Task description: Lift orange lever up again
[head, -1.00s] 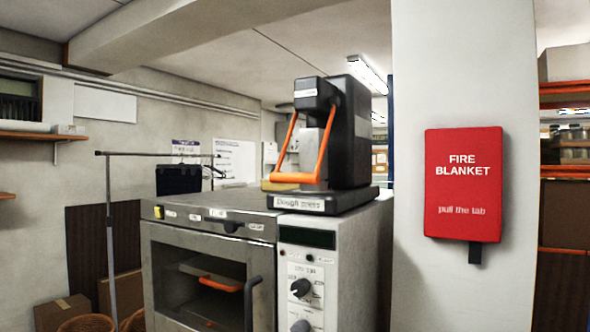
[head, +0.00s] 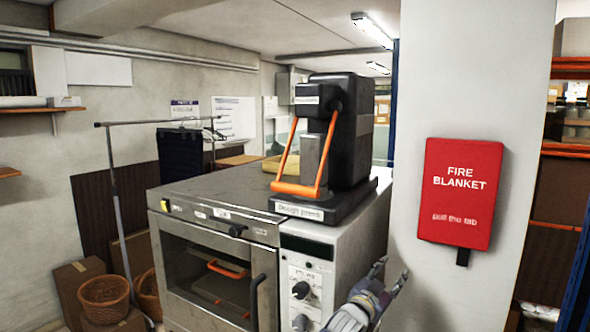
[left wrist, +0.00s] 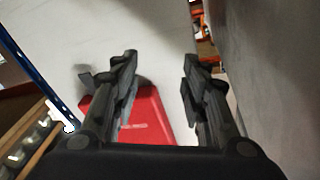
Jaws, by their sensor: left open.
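The orange lever (head: 297,188) is a U-shaped handle on the black dough press (head: 345,130). It hangs down, its two arms sloping from the head of the press to a crossbar low in front. The press stands on top of the steel oven. My left gripper (head: 390,272) is open and empty in the head view, below and right of the lever and clear of it, beside the oven's right side. In the left wrist view its two fingers (left wrist: 158,72) are apart with nothing held between them. My right gripper is not in view.
The steel oven (head: 205,265) with its control panel (head: 305,270) stands under the press. A white pillar with a red fire blanket (head: 461,193) is on the right; the blanket also shows in the left wrist view (left wrist: 150,118). Baskets (head: 104,291) and boxes stand at lower left.

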